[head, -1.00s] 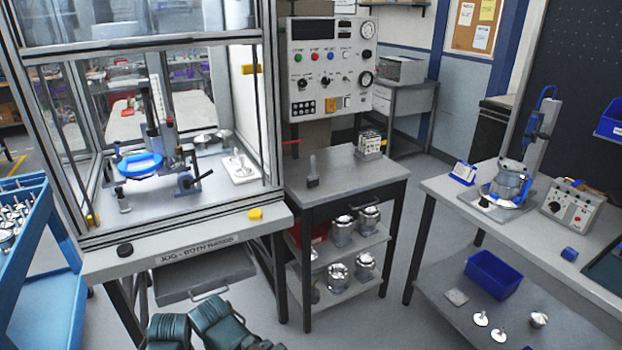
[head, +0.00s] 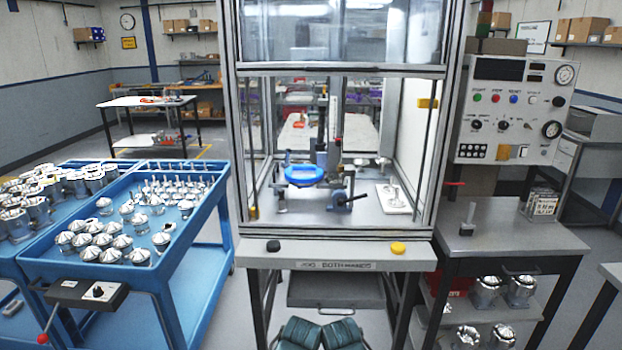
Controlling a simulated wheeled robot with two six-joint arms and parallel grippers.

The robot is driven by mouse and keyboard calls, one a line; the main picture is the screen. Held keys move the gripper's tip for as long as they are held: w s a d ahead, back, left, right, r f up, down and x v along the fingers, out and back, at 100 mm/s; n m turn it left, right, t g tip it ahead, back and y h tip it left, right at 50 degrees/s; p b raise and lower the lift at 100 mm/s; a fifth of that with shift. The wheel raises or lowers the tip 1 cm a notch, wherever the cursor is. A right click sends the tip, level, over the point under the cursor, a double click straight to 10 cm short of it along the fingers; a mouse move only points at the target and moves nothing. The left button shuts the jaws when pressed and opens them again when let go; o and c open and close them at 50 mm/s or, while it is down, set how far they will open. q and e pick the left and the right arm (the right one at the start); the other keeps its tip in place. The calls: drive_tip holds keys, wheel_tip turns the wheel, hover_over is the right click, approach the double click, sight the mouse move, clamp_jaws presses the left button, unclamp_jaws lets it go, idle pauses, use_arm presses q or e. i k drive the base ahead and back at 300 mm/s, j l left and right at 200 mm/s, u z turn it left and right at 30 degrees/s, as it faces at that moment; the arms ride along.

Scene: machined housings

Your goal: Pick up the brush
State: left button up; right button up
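I cannot make out a brush for certain in the head view. A small grey piece with an upright stem (head: 467,218) stands on the grey side table (head: 500,240) right of the glazed press cabinet; it is too small to tell what it is. Neither of my grippers is in view.
The press cabinet (head: 338,265) stands ahead, with a blue-ringed fixture (head: 305,175) inside. A blue cart (head: 195,255) holding several metal parts is at left. Dark green padded shapes (head: 345,333) lie low in front. Floor shows between cart and cabinet.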

sight(466, 228)
drive_tip(key=i+l, duration=0.2)
drive_tip(key=l, duration=0.15)
drive_tip(key=i+l+u, duration=0.15)
drive_tip(key=l, duration=0.25)
drive_tip(key=i+l, duration=0.2)
drive_tip(key=l, duration=0.15)
drive_tip(key=i+l+u, duration=0.1)
drive_tip(key=l, duration=0.3)
drive_tip(key=i+l+u, duration=0.1)
drive_tip(key=l, duration=0.3)
drive_tip(key=i+l, duration=0.25)
drive_tip(key=l, duration=0.2)
drive_tip(key=i+l+u, duration=0.1)
drive_tip(key=l, duration=0.3)
drive_tip(key=i+l+u, duration=0.1)
drive_tip(key=l, duration=0.35)
drive_tip(key=i+j, duration=0.05)
drive_tip(key=i, duration=0.05)
